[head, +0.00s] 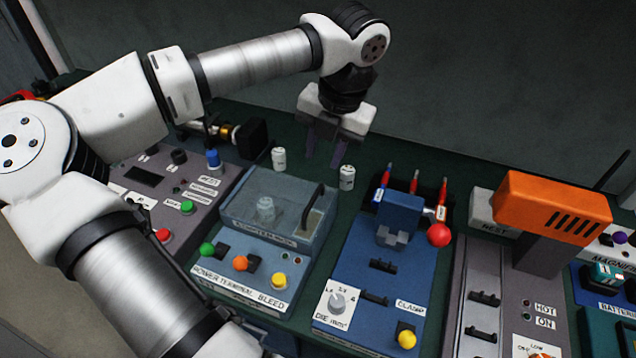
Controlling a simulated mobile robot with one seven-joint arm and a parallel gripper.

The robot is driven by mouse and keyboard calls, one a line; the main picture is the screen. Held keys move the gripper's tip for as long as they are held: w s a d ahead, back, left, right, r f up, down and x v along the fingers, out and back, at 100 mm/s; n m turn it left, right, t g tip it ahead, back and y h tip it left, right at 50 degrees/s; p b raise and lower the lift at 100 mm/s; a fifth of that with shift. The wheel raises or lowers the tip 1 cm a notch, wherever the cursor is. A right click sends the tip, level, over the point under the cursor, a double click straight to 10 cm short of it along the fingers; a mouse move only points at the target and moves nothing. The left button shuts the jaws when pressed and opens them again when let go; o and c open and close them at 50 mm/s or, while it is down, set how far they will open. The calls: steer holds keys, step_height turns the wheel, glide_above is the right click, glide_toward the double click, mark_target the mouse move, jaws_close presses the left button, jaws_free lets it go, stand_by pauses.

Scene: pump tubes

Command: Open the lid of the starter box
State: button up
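A blue-grey box with a see-through cover (262,193) stands left of centre. It seems to be the starter box, but the small label on its front edge is not readable. The cover looks closed, and a pale round part shows dimly under it. A dark bar handle (313,206) stands at the box's right side. My gripper (324,154) points down behind the box, apart from the handle. Its two dark fingers are spread with nothing visible between them; the tips are hard to make out against the dark bench.
White cylinders stand left (279,159) and right (347,177) of my gripper. A blue clamp unit (375,265) with a red ball and upright red-tipped tools is to the right. An orange hood (552,207) rises farther right. A button panel (190,205) lies left.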

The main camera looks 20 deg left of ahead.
mark_target(310, 204)
steer(key=a+f+b, duration=0.1)
steer(key=f+b, duration=0.1)
steer(key=f, duration=0.2)
steer(key=f+b, duration=0.2)
steer(key=f, duration=0.3)
steer(key=a+f+b, duration=0.1)
steer(key=f+b, duration=0.1)
steer(key=f, duration=0.2)
steer(key=shift+a+f, duration=0.2)
steer(key=shift+a, duration=0.1)
jaws_close()
